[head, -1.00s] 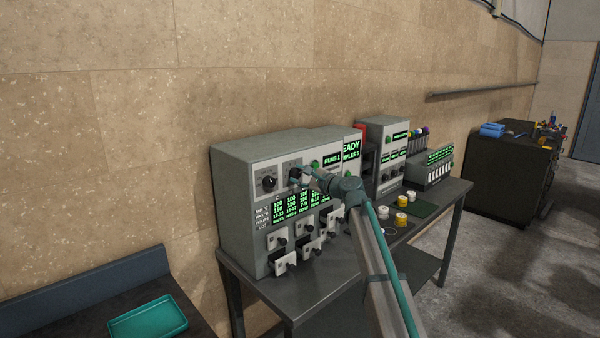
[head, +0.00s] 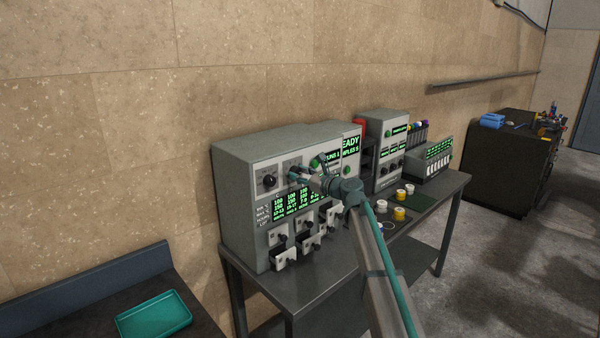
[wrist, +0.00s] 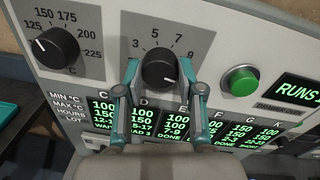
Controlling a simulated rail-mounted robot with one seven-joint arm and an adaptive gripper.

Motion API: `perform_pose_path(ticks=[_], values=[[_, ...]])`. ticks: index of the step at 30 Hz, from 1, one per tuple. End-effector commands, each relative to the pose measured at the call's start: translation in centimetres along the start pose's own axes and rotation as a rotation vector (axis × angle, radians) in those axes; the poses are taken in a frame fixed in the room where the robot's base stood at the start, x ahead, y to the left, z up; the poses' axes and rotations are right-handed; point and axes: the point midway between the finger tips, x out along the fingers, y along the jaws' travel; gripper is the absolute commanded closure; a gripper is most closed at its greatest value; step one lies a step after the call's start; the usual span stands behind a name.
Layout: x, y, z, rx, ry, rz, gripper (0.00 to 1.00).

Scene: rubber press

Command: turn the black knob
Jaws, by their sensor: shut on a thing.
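The panel has two black knobs. The middle black knob (wrist: 159,70), on a scale marked 3 to 9, sits between the two fingers of my gripper (wrist: 160,80) in the wrist view. The gripper is shut on it, one finger at each side. The other black knob (wrist: 53,47), on a temperature scale, is to the left and apart from the fingers; it also shows in the head view (head: 269,181). In the head view my gripper (head: 297,178) reaches the panel and mostly hides the middle knob.
A green button (wrist: 240,81) is right of the gripper. Green displays (head: 292,207) and several small drawers (head: 285,257) lie below the knobs. A second grey machine (head: 385,130) stands at right. White and yellow pots (head: 399,214) stand on the table. A teal tray (head: 153,314) is at lower left.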

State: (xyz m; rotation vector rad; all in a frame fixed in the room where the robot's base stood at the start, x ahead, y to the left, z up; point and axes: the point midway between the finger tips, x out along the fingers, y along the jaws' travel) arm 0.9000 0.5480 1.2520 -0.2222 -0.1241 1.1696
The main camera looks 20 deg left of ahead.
Motion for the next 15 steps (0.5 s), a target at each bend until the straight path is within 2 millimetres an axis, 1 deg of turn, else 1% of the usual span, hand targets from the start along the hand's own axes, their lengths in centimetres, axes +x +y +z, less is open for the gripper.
perform_pose_path(ticks=[14,15], values=[[-0.02,0.00,-0.05,0.017,-0.001,0.000,0.97],[-0.02,0.01,-0.05,0.017,-0.001,0.000,0.59]])
